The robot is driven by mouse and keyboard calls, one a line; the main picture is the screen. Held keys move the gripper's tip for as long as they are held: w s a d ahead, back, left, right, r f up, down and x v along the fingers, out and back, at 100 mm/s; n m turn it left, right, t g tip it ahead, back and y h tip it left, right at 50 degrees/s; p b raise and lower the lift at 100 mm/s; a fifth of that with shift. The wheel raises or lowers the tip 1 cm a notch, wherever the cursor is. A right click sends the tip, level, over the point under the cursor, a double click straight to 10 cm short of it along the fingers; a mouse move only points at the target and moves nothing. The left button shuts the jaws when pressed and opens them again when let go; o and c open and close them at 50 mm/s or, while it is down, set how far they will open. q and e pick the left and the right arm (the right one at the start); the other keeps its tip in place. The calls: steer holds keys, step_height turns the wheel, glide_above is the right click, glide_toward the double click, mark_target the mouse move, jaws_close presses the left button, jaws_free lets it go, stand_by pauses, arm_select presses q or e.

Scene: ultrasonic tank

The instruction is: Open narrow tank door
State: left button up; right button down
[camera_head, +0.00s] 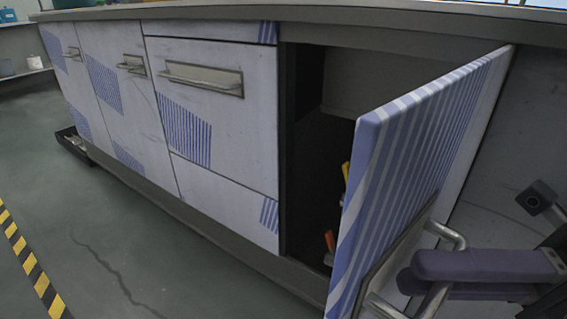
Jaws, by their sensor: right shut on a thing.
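The narrow tank door (420,140) has blue and white stripes and stands swung well out from the cabinet, its hinge side at the right. A metal bar handle (447,231) is on the door's outer face at the lower right. My right gripper (425,268) comes in from the right and is shut on the handle, with its purple-grey finger across the bar. The handle's middle is hidden behind the finger. My left gripper is not in view.
The open compartment (310,140) is dark, with orange and yellow items (330,241) low inside, partly hidden by the door. Closed cabinet fronts (215,120) run to the left under a worktop (300,14).

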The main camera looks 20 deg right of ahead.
steer(key=s+d+n+g+y+b, duration=0.1)
steer(key=s+d+n+g, duration=0.2)
steer(key=s+g, duration=0.1)
steer(key=shift+s+d+g, duration=0.3)
steer(key=shift+s+d, duration=0.1)
steer(key=shift+s, duration=0.15)
